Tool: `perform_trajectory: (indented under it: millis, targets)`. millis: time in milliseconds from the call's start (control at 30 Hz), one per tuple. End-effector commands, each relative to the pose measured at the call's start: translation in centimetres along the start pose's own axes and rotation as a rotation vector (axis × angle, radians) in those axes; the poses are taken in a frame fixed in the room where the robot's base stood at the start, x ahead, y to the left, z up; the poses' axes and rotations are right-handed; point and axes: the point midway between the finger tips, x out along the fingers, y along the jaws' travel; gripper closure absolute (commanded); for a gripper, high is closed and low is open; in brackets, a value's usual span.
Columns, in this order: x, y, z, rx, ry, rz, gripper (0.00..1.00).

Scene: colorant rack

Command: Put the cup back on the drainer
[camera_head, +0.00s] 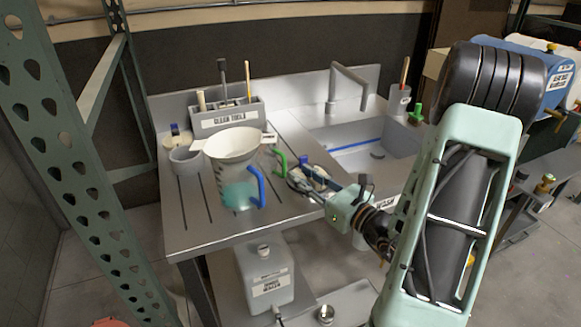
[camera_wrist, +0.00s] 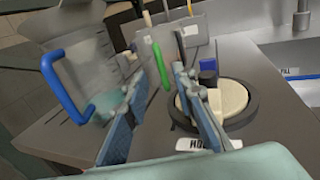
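My gripper (camera_head: 298,182) reaches in from the right over the steel drainer (camera_head: 190,222). In the wrist view its two blue fingers (camera_wrist: 156,78) stand apart. A green handle (camera_wrist: 157,64) shows in the gap near the fingertips; I cannot tell whether they touch it. A clear jug with a blue handle (camera_head: 256,186) holds teal liquid on the drainer. A small grey cup (camera_head: 185,160) stands behind it at left. Which cup is meant is unclear.
A grey tool box (camera_head: 228,118) stands at the back. A sink with a tap (camera_head: 346,88) lies to the right. A round pale lid in a dark ring (camera_wrist: 232,98) is close beside the right finger. The drainer's front left is bare.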

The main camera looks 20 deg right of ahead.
Motion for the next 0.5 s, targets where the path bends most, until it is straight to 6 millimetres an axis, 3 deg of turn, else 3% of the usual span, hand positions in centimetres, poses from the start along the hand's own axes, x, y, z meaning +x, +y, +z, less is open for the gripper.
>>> perform_trajectory:
  millis: [200, 500]
  targets:
    - [-3.3, -0.1, -0.1, -0.001, 0.001, -0.002, 0.76]
    - [-4.2, 0.0, 0.0, -0.001, 0.000, 0.000, 0.76]
